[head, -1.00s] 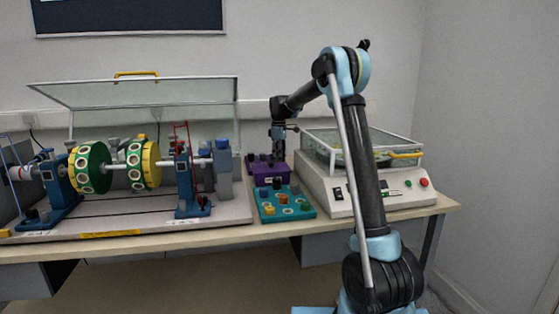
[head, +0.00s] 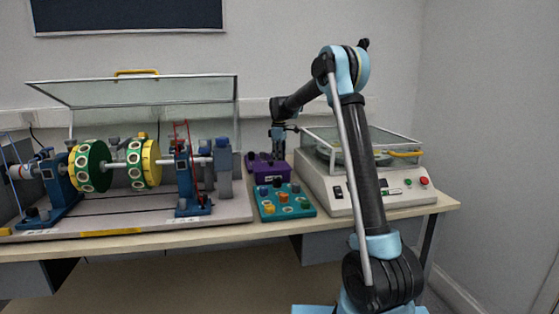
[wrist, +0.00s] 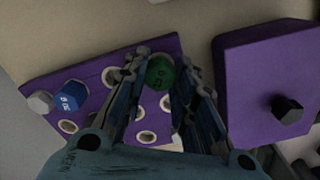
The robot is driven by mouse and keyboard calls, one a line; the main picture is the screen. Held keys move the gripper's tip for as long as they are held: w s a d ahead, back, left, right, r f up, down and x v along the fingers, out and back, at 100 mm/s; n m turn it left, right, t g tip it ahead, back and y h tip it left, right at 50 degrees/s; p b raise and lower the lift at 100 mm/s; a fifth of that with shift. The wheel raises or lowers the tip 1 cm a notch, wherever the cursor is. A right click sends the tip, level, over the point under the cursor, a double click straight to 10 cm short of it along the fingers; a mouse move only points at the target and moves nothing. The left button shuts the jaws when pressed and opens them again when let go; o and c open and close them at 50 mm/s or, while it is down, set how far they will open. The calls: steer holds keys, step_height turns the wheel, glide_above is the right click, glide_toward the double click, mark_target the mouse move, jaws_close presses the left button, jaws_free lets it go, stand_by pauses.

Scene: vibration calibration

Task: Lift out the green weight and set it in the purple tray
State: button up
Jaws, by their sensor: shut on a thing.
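The green weight (wrist: 160,72) is a dark green, marked piece between the fingertips of my gripper (wrist: 165,78) in the wrist view. My gripper is shut on it, above the holed purple tray (wrist: 105,72). I cannot tell whether the weight's lower end is in a hole or clear of it. A blue weight (wrist: 71,96) and a grey one (wrist: 41,102) sit at the tray's left end. In the head view my gripper (head: 278,155) is over purple pieces (head: 265,168) at the back of the bench, and the green weight cannot be made out.
A purple slab with a black knob (wrist: 288,109) lies right of the holed tray. A teal board with coloured knobs (head: 285,205) is in front. The rotor rig (head: 115,165) stands left, and a white machine with a glass cover (head: 365,185) stands right.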

steer(key=shift+f, duration=0.45)
stand_by(0.3)
steer(key=o, duration=0.8)
step_height(320, 180, up, 12)
steer(key=shift+f, duration=0.1)
stand_by(0.4)
